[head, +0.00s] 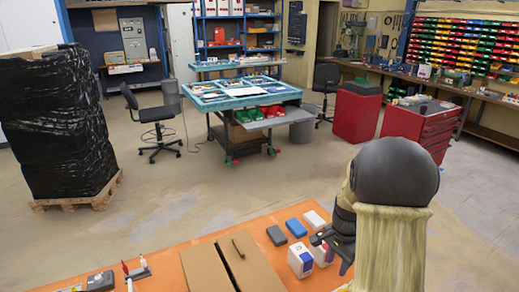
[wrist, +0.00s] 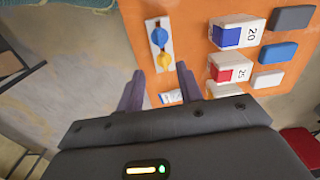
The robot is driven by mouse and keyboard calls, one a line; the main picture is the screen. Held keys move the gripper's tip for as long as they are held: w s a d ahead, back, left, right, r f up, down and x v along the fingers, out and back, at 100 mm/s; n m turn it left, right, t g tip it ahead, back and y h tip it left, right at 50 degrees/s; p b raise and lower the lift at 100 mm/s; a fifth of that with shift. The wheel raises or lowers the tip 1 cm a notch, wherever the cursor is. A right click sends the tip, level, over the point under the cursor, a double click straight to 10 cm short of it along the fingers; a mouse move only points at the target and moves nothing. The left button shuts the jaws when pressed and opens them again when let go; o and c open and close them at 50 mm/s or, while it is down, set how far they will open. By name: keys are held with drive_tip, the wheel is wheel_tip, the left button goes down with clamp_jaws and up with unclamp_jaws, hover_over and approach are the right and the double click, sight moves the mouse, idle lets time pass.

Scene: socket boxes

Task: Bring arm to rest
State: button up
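My gripper (wrist: 160,85) shows in the wrist view with its two dark fingers apart and nothing held between them. In the head view my gripper (head: 336,245) hangs over the right part of the orange table, by the socket boxes. A white box with a blue label and the number 20 (wrist: 237,33) stands on the table; it also shows in the head view (head: 300,262). A white box with a red label and the number 25 (wrist: 230,69) stands beside it. In the head view my gripper partly hides a second white box.
A white plate with blue and yellow parts (wrist: 160,45) lies near the fingers.

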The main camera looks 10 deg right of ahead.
drive_tip(key=s+a+r+n+t, duration=0.1)
drive_tip(key=s+a+r+n, duration=0.1)
drive_tip(key=s+a+n, duration=0.4)
drive_tip(key=s+a+r+n+t, duration=0.1)
drive_tip(key=s+a+r+n, duration=0.1)
drive_tip(key=s+a+n, duration=0.4)
drive_tip(key=shift+a+r+n+t, duration=0.3)
drive_tip(key=shift+a+n, duration=0.2)
drive_tip(key=shift+n, duration=0.3)
drive_tip(key=shift+s, duration=0.1)
drive_tip(key=shift+c, duration=0.2)
